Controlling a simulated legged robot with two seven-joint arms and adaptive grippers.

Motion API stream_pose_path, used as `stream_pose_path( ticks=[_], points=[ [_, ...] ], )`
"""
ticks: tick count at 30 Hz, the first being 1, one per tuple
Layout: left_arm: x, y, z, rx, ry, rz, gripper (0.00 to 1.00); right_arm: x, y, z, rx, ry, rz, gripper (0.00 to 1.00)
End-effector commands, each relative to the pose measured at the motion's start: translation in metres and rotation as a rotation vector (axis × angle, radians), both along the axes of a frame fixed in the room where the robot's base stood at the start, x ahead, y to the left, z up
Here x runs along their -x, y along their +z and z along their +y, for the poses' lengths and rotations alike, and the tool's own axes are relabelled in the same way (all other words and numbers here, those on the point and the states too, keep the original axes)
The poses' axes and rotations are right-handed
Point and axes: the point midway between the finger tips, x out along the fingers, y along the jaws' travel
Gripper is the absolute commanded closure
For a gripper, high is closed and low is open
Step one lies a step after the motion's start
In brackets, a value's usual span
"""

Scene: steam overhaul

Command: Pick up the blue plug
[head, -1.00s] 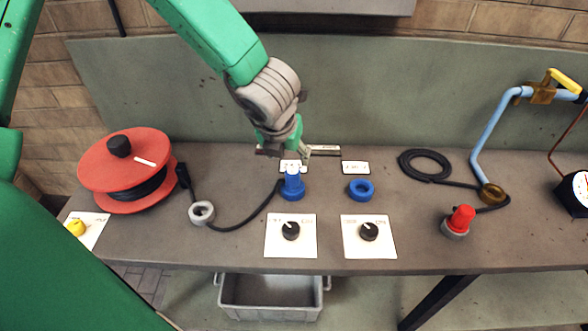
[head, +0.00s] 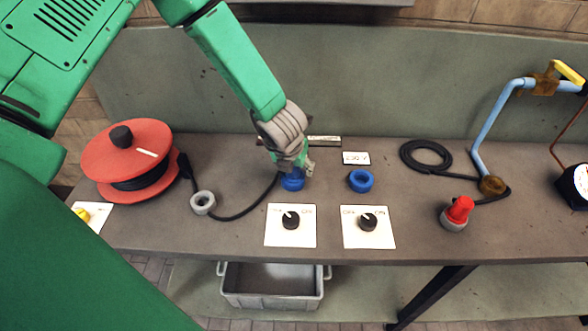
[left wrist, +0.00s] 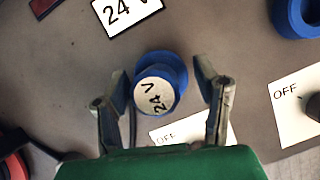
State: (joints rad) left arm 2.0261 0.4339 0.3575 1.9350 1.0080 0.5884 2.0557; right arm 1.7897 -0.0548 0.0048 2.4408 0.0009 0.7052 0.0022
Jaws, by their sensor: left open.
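The blue plug (left wrist: 160,85) stands in its blue socket on the bench, its pale top marked 24 V, in the left wrist view. In the head view only its blue lower part (head: 292,181) shows, the rest hidden by my left gripper (head: 296,166). In the left wrist view my left gripper (left wrist: 163,98) is open, with one finger on each side of the plug and a gap visible at each side. A black cable runs from the plug to the left. My right gripper is not in view.
A blue ring socket (head: 361,181) lies to the right, and a red plug (head: 459,210) farther right. Two knob panels (head: 290,224) (head: 369,226) lie in front. A red cable reel (head: 127,160) and a grey ring (head: 203,202) are left. A green backboard (head: 420,95) stands behind.

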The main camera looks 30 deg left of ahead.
Motion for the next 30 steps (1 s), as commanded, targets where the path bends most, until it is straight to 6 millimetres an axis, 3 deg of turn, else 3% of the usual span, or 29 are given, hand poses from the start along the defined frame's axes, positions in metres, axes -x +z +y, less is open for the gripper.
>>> stream_pose_path(
  ticks=[4,8,9,22,26,30],
  points=[
    [0.0,0.0,0.002,0.003,0.001,0.0,0.48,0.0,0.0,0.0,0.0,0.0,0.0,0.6],
    [0.0,-0.001,0.003,0.003,0.001,0.0,0.93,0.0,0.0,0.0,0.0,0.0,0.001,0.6],
    [0.0,-0.001,0.003,0.003,0.001,0.0,1.0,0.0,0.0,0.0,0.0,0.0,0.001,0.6],
    [0.0,0.005,0.003,0.0,0.002,0.002,1.0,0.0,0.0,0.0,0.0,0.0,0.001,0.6],
    [-0.001,0.019,0.003,0.002,0.003,-0.002,1.0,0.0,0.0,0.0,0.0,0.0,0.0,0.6],
    [-0.001,0.048,0.003,0.003,0.003,-0.005,1.0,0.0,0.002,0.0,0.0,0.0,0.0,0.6]
  ],
)
